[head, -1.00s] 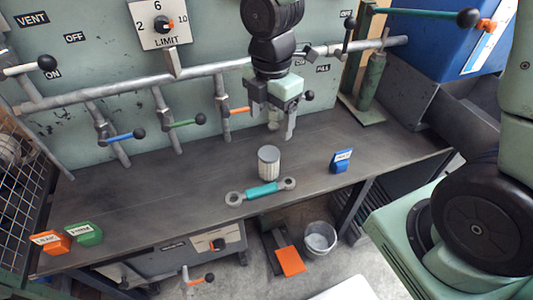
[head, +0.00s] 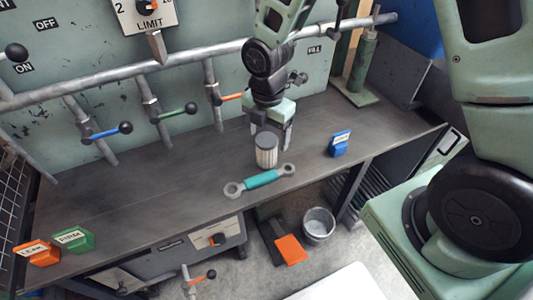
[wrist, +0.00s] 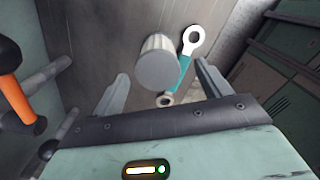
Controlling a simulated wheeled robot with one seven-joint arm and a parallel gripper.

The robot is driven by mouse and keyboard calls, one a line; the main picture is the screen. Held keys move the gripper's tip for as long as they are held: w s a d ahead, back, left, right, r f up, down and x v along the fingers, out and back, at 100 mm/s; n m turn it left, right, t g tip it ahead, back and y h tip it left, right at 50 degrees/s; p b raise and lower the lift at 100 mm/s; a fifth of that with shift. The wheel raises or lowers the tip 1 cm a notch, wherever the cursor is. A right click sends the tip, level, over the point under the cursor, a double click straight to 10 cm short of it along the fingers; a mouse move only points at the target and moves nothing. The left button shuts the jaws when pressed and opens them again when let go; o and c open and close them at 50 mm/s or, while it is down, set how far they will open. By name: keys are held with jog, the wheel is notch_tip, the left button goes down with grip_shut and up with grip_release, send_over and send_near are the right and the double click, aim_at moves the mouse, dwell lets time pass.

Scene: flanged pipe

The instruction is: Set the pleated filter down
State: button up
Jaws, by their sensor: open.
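The pleated filter (head: 266,151) is a small pale cylinder with a grey top, standing upright on the dark bench just behind the teal wrench. In the wrist view the filter (wrist: 158,64) shows ahead of the jaws, its grey end facing the camera. My gripper (head: 273,139) is low over the bench, just behind the filter in the head view, and partly hidden by it. In the wrist view the two fingers of my gripper (wrist: 160,90) are spread wide with nothing held between them.
The teal wrench (head: 262,179) with ring ends lies close in front of the filter. A blue labelled block (head: 339,146) stands to the right. Orange (head: 37,253) and green (head: 75,240) blocks stand at the far left. Pipes with levers, including an orange lever (head: 232,97), run behind.

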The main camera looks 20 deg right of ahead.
jog(key=shift+w+a+f+b, duration=0.1)
jog(key=shift+f+b, duration=0.5)
jog(key=shift+f, duration=2.2)
jog(key=shift+r, duration=0.1)
jog(key=c, duration=1.2)
